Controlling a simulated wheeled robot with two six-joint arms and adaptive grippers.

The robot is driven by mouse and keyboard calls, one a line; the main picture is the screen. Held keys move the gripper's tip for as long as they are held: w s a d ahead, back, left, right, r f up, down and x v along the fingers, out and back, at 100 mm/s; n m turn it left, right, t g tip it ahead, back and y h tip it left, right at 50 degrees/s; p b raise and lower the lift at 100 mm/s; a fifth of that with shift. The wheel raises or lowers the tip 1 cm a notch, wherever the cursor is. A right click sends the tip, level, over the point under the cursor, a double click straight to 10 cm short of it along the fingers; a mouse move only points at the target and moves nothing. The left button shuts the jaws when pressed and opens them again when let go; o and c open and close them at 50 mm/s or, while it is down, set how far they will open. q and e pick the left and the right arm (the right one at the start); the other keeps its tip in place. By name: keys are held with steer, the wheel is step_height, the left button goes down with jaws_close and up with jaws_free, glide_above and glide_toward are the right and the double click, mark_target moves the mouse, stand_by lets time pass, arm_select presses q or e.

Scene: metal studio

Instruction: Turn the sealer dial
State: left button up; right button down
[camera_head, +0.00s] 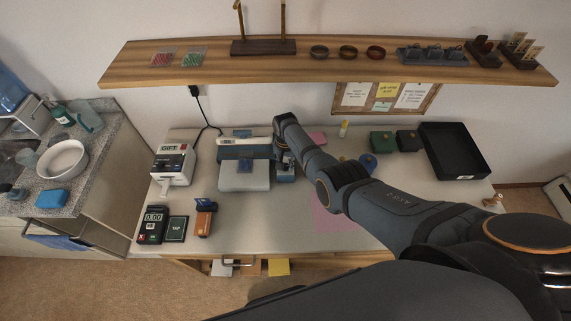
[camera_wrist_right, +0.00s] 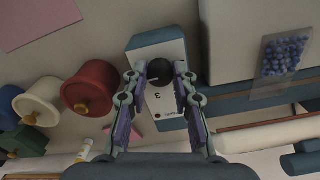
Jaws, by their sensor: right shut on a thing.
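The sealer (camera_head: 245,173), with a pale bed and a blue body, stands at the back of the white table in the head view. Its control box (camera_wrist_right: 150,48), white-faced with blue sides, shows in the wrist view. The black round dial (camera_wrist_right: 160,72) is on that face, with small markings beside it. My right gripper (camera_wrist_right: 160,74) has its two fingers on either side of the dial, shut on it. In the head view my right gripper (camera_head: 285,170) is at the sealer's right end, where the arm hides the dial. My left gripper is not in view.
A bag of blue beads (camera_wrist_right: 280,58) lies on the sealer. Red (camera_wrist_right: 90,87) and white (camera_wrist_right: 40,100) spools stand nearby. A label printer (camera_head: 173,163) and card terminal (camera_head: 152,225) stand left, a black tray (camera_head: 455,150) right. A wooden shelf (camera_head: 330,68) hangs above.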

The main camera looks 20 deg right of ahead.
mark_target(285, 167)
steer(key=shift+m, duration=0.4)
steer(key=c, duration=1.1)
jaws_free()
steer(key=shift+o, duration=0.2)
steer(key=shift+r, duration=0.55)
step_height(285, 167, up, 11)
steer(key=shift+f, duration=0.1)
